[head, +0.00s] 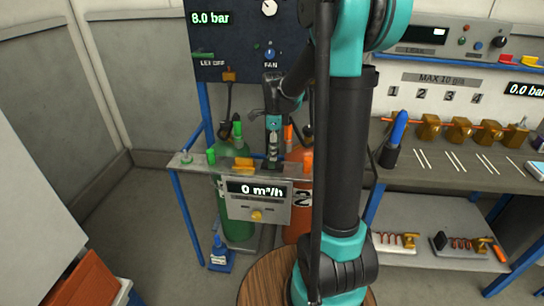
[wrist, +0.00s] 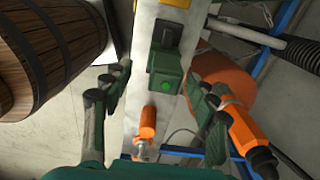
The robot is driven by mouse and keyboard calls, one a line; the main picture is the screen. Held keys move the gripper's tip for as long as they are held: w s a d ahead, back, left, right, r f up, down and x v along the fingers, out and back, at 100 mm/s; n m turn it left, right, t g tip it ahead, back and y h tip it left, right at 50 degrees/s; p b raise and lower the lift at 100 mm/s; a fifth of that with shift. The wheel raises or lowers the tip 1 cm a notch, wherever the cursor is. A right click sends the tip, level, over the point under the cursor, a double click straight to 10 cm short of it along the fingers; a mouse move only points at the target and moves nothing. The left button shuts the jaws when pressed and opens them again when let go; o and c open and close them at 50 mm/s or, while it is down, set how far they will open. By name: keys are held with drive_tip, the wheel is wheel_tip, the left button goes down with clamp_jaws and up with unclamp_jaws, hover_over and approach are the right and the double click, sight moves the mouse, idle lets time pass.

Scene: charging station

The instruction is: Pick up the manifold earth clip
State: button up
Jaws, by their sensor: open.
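In the wrist view, a dark green blocky piece (wrist: 166,70) with a bright green spot sits on the narrow pale shelf (wrist: 140,60). It may be the manifold earth clip; no label shows. My gripper (wrist: 165,88) is open, one finger on each side of this piece, with visible gaps. An orange piece with a metal end (wrist: 147,122) lies on the shelf nearer my palm. In the head view, my gripper (head: 272,158) points down at the shelf (head: 187,168) and hides what is under it.
A yellow valve (head: 243,164) and an orange part (head: 307,160) flank my gripper. A bench (head: 450,172) with a brass manifold (head: 460,130) is on the right. A wooden barrel (wrist: 45,50) is close by.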

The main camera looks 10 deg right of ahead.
drive_tip(key=f, duration=0.2)
drive_tip(key=a+f, duration=0.1)
drive_tip(key=f, duration=0.1)
drive_tip(key=shift+w, duration=0.3)
drive_tip(key=shift+d+f, duration=0.1)
drive_tip(key=shift+f, duration=0.5)
drive_tip(key=shift+c, duration=0.5)
drive_tip(key=c, duration=1.2)
